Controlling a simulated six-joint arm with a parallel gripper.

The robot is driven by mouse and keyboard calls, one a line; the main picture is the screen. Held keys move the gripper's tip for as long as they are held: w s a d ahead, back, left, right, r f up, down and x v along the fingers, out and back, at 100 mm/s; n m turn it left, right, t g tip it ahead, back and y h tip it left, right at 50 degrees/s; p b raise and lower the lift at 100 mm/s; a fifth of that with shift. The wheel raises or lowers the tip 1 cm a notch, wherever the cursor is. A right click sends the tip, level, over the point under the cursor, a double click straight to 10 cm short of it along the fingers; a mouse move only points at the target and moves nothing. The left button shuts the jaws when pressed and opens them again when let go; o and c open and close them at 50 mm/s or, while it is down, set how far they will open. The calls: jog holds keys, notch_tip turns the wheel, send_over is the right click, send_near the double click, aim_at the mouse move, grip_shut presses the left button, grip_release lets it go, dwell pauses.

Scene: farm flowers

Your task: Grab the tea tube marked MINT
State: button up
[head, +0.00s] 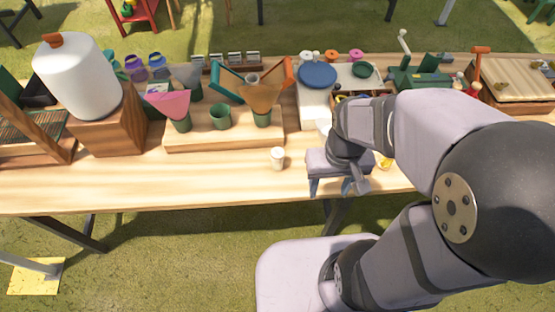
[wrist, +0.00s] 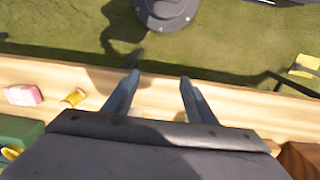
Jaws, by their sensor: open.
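I cannot make out the word MINT on anything in either view. A small pale tube or cup (head: 277,158) stands upright on the table, left of my gripper in the head view; no lettering on it can be read. My gripper (head: 335,188) hangs over the front edge of the table, fingers pointing down. In the wrist view my gripper (wrist: 158,88) has its two fingers apart with nothing between them. A small yellow cylinder (wrist: 73,98) lies beside the fingers, to their left. Several small light-topped containers (head: 234,58) stand in a row at the back; their labels are too small to read.
A pink box (wrist: 22,95) lies near the yellow cylinder. A wooden stand (head: 225,138) holds green cups with paper cones. A white tank (head: 80,80) on a wooden block stands at left. A blue round plate (head: 317,75) is behind my gripper. The left front tabletop is clear.

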notch_tip(320, 180, up, 5)
jog(key=n+t+h+b, duration=0.75)
jog(key=n+t, duration=0.85)
jog(key=n, duration=1.4)
send_over(274, 159)
jog(key=w+a+p+v, duration=0.1)
jog(key=v, duration=0.5)
jog(key=h, duration=0.2)
jog(key=shift+g, duration=0.4)
jog(key=f, duration=1.2)
jog(key=shift+d, duration=0.3)
jog(key=shift+m, duration=0.3)
jog(key=shift+r+p+x, duration=0.15)
jog(key=shift+p+x, duration=0.55)
jog(key=shift+x, duration=0.85)
jog(key=shift+r+p+x, duration=0.2)
jog(key=shift+p+x, duration=0.45)
jog(key=shift+x, duration=0.85)
jog(key=shift+w+d+f, duration=0.1)
jog(key=shift+w+d, duration=0.35)
